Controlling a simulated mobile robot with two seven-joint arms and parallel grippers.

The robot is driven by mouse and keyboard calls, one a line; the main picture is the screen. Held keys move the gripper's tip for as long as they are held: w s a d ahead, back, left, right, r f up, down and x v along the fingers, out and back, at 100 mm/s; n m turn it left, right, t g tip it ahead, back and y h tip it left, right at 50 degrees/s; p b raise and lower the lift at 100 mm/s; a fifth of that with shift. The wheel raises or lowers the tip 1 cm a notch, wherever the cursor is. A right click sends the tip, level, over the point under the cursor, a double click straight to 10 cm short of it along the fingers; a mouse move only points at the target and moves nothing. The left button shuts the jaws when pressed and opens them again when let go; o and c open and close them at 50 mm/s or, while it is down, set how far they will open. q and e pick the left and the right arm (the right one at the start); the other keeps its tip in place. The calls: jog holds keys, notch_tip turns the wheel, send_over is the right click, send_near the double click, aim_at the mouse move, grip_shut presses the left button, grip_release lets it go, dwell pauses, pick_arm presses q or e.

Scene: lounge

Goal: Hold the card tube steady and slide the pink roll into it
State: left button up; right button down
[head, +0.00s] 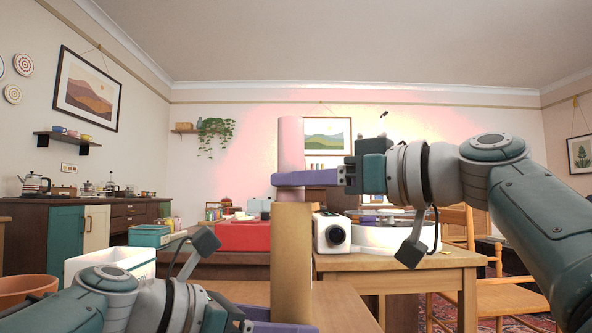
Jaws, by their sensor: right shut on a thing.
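The pink roll (290,143) stands upright in the middle of the head view. My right gripper (291,180) comes in from the right and is shut on the roll near its lower part. The brown card tube (291,255) stands upright directly below the roll and is a little wider. The roll's lower end meets the tube's top edge in the picture; I cannot tell whether it is inside. My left gripper (282,326) is at the tube's foot, at the bottom edge of the picture. One purple finger shows there; its grip is mostly out of view.
A wooden table (400,262) lies behind the tube. A white box (100,264) and a terracotta pot (25,288) stand left.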

jog(key=shift+f, duration=0.1)
jog(key=shift+c, duration=1.8)
grip_release()
jog(key=v, duration=1.2)
pick_arm(q)
jog(key=o, duration=1.1)
jog(key=shift+c, duration=0.2)
